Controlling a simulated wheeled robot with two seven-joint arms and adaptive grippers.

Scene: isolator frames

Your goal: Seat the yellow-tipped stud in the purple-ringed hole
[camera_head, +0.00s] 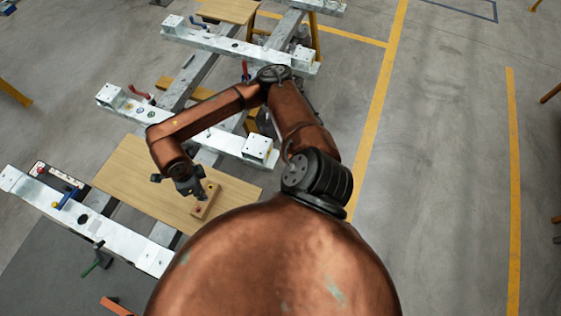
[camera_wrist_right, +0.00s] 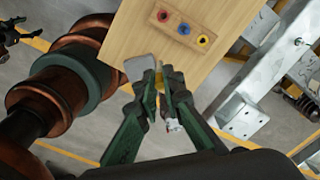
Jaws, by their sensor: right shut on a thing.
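My right gripper (camera_head: 184,190) is over the wooden board, just left of a small wooden block (camera_head: 208,200). In the right wrist view, its green-black fingers (camera_wrist_right: 160,80) are close together. A small yellow patch, which looks like the yellow-tipped stud (camera_wrist_right: 160,77), shows between the fingertips; the rest is hidden. The gripper is apart from the block, which also shows in the wrist view (camera_wrist_right: 174,22). The block has red, blue and yellow round marks in a row; the blue middle one may be the purple-ringed hole (camera_wrist_right: 184,28). My left gripper seems to show, cut off, at the wrist view's upper left (camera_wrist_right: 14,34).
A white beam (camera_head: 226,138) with end cubes runs beside the board. Another white beam (camera_head: 120,240) with coloured clamps lies on the opposite side.

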